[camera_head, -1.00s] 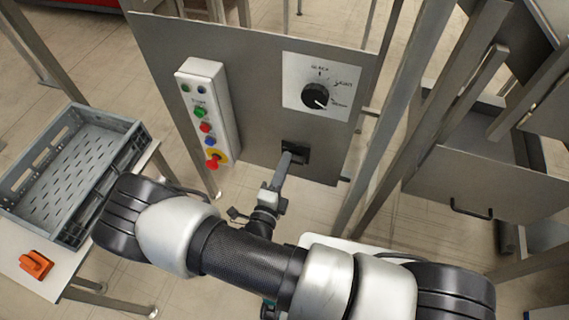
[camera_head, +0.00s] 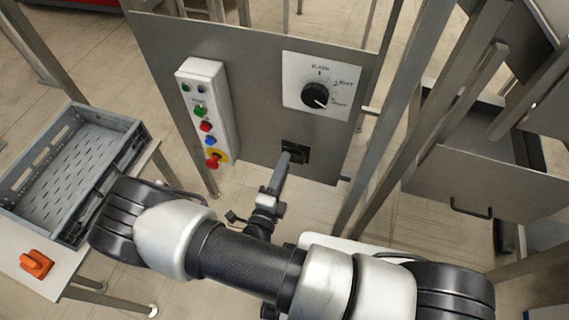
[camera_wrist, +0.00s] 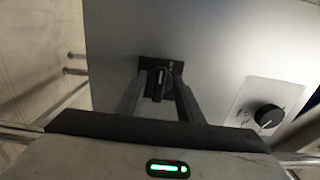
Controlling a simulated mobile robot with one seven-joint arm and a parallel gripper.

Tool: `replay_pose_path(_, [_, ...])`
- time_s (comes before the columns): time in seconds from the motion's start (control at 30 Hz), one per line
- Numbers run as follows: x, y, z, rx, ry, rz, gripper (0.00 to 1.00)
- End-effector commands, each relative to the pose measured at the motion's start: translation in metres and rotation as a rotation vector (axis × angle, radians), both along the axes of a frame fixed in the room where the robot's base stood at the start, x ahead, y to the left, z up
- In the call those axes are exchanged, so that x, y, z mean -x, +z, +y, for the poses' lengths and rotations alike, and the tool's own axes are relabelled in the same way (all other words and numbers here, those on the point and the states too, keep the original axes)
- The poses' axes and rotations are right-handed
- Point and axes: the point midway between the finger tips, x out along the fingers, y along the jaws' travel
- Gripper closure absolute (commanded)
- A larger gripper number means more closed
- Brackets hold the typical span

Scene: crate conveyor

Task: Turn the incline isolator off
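The incline isolator, a small black rotary switch on a dark plate (camera_head: 303,149), sits low on the grey metal panel. In the wrist view, the isolator (camera_wrist: 171,67) is straight ahead, and its handle looks roughly upright in the picture. My gripper (camera_head: 283,158) points at it from below. In the wrist view, the two fingers of my gripper (camera_wrist: 161,85) stand on either side of the handle with gaps showing, so it looks open. I cannot tell whether either finger touches the handle. The fingers partly hide the isolator in the head view.
A white plate with a black speed dial (camera_head: 315,96) is above the isolator. A button box (camera_head: 207,110) with a red emergency stop (camera_head: 213,162) is to its left. A grey crate (camera_head: 128,128) stands at left; metal posts (camera_head: 385,125) stand close at right.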

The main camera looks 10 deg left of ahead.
Motion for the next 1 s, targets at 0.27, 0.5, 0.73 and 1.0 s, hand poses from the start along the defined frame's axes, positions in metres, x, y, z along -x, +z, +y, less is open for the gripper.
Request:
replay_pose_path(0.27, [0.064,0.001,0.006,0.000,0.005,0.002,0.66])
replay_pose_path(0.5, [0.120,0.000,0.010,0.000,0.003,0.002,0.66])
replay_pose_path(0.73, [0.153,0.000,0.012,0.000,0.001,0.000,0.66])
replay_pose_path(1.0, [0.162,0.000,0.012,0.001,0.000,0.000,0.66])
